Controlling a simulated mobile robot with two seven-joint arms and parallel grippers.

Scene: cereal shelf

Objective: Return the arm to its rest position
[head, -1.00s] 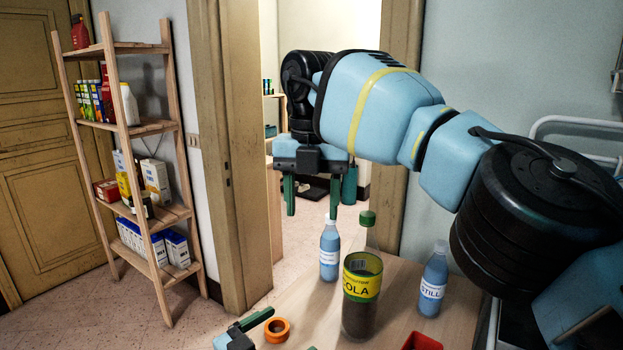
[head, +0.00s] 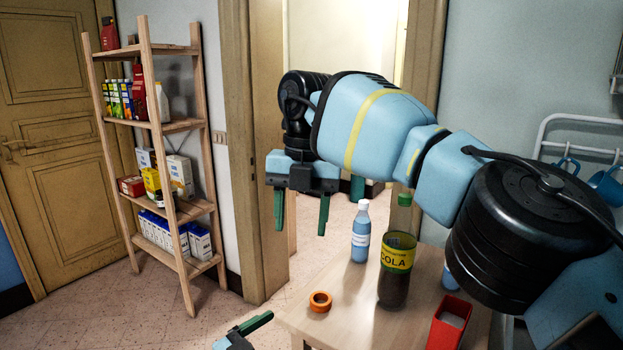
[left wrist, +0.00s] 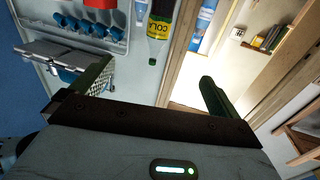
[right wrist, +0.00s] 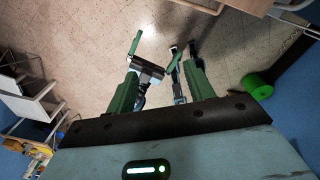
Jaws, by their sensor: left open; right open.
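My right gripper (head: 301,214) hangs in the middle of the head view, fingers down, apart and empty. In the right wrist view its two green fingers (right wrist: 161,85) stand apart with floor beyond them. My left gripper (head: 246,332) shows only partly at the bottom edge of the head view, left of the table. In the left wrist view its fingers (left wrist: 155,85) are wide apart with nothing between them. My right arm crosses the head view from the right and hides part of the doorway and table.
The wooden table (head: 345,305) holds a cola bottle (head: 396,278), a water bottle (head: 360,236), an orange ring (head: 320,301) and a red box (head: 449,325). A stocked wooden shelf (head: 172,124) stands left. Open floor (head: 120,305) lies between shelf and table.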

